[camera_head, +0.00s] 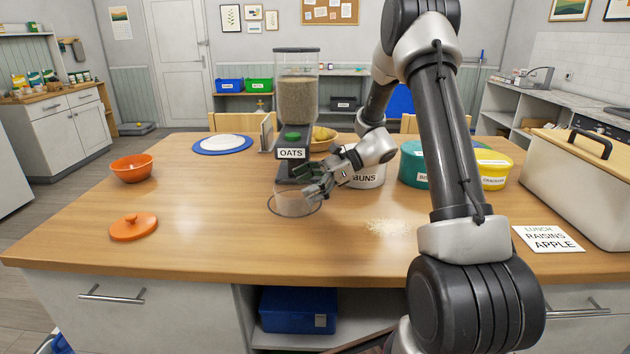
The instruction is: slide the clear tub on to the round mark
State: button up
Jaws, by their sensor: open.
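The clear tub (292,206) stands upright on the wooden table in front of the oats dispenser (291,153). A thin dark round mark (270,209) shows around its base; the tub appears to stand over it, a little toward its right side. My gripper (309,184) comes in from the right, at the tub's upper right rim. Its fingers are open. They partly hide the tub's rim, and I cannot tell whether they touch it.
The white buns tub (366,178) stands close right of my gripper. A spill of oats (389,227) lies to the right. An orange lid (133,227) and orange bowl (132,168) are at the left. The front middle of the table (230,245) is clear.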

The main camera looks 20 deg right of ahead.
jog(key=shift+x, duration=1.45)
jog(key=c, duration=0.6)
jog(key=shift+c, duration=0.4)
